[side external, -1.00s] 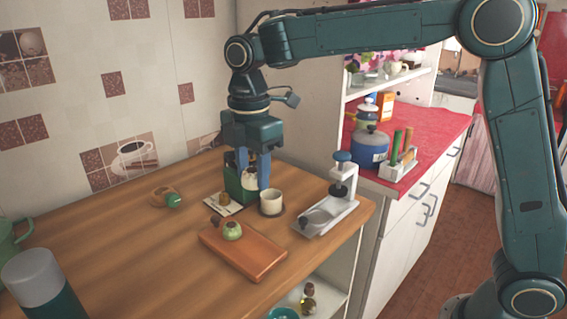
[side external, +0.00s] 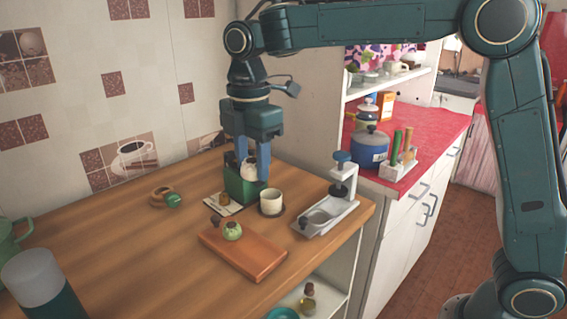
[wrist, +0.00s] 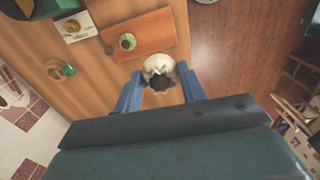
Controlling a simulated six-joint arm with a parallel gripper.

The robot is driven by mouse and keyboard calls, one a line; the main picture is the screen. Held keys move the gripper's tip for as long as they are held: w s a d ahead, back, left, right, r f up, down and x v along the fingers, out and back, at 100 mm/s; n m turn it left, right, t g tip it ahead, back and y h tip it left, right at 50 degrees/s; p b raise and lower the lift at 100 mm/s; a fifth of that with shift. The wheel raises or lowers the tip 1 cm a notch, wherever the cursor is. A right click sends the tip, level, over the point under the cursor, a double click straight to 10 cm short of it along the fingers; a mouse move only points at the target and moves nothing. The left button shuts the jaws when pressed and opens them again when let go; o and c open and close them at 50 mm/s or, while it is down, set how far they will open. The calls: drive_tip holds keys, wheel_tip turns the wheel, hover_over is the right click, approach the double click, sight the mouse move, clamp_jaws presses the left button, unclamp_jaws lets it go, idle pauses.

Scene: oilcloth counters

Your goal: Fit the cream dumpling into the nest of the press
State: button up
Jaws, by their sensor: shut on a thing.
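My gripper (side external: 252,172) is shut on the cream dumpling (side external: 249,170), a pale round piece with a dark end. In the wrist view the dumpling (wrist: 158,66) sits between the two blue fingertips (wrist: 160,86). In the side view it shows beside the upper part of a green box; whether they touch I cannot tell. The press (side external: 340,196) is a pale grey frame with a blue knob, standing at the counter's right edge. Its nest (side external: 318,216) is a rounded hollow low in the base and looks empty. I cannot make out the press in the wrist view.
The green box (side external: 237,189) stands below my gripper. A brown board (side external: 250,262) in front bears a green dumpling (side external: 232,231). A card (side external: 213,206) and a ring-shaped item (side external: 160,193) lie left. The counter's left middle is clear.

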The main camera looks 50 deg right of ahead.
sight(318, 218)
idle(0.4)
drive_tip(key=shift+w+d, duration=0.1)
drive_tip(key=shift+d, duration=0.55)
drive_tip(key=s+d+m, duration=0.1)
drive_tip(key=d+m, duration=0.3)
drive_tip(key=d, duration=1.4)
drive_tip(key=shift+s, duration=0.2)
drive_tip(key=shift+f, duration=0.15)
wheel_tip(318, 218, down, 20)
drive_tip(key=shift+r, duration=0.1)
drive_tip(key=shift+f, duration=0.3)
drive_tip(key=shift+f, duration=0.1)
